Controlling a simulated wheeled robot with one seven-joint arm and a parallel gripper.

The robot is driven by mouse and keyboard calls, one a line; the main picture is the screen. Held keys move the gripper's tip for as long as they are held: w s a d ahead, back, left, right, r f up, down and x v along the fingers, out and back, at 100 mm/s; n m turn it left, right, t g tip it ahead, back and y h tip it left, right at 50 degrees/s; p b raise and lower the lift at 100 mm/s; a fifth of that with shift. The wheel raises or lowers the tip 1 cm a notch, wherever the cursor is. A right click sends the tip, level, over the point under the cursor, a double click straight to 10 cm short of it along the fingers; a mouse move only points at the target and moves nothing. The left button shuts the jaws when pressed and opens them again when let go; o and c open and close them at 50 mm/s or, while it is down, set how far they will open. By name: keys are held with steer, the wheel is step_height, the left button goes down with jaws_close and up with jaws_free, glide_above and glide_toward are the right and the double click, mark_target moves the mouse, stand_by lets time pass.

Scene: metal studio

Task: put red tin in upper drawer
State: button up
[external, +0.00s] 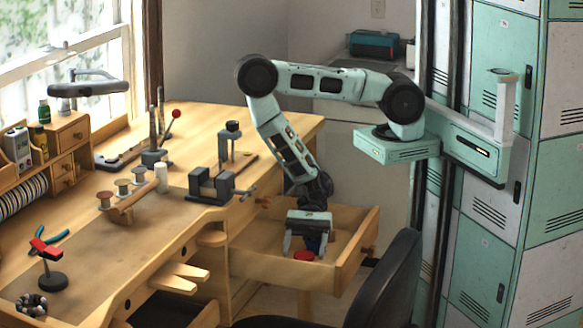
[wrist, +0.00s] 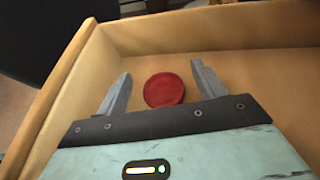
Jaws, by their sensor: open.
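The red tin (external: 304,256) is small and round, and it lies inside the open upper drawer (external: 362,246) of the wooden workbench. In the wrist view the red tin (wrist: 164,89) rests on the drawer floor near a wall of the drawer (wrist: 70,75). My gripper (external: 303,250) is lowered into the drawer with its fingers pointing down. In the wrist view my gripper (wrist: 160,85) is open, with one finger on each side of the tin. Gaps show between the tin and both fingers.
A black chair (external: 392,285) stands close in front of the drawer. The workbench top (external: 110,250) holds a vise (external: 212,185), spools (external: 122,187) and a small stand with red-handled pliers (external: 48,262). Green lockers (external: 490,230) stand at the right. The rest of the drawer floor looks bare.

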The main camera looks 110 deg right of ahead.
steer(key=r+p+v, duration=0.1)
steer(key=v, duration=1.1)
steer(key=s+a+r+n+g+h, duration=0.3)
steer(key=s+a+r+n+h, duration=0.2)
steer(key=r+n, duration=0.5)
steer(key=s+a+r+n+g+h, duration=0.4)
steer(key=a+r+n, duration=0.6)
steer(key=n, duration=1.2)
steer(key=shift+s+a+r+n+h, duration=0.3)
steer(key=shift+s+r+h, duration=0.15)
steer(key=shift+h, duration=0.35)
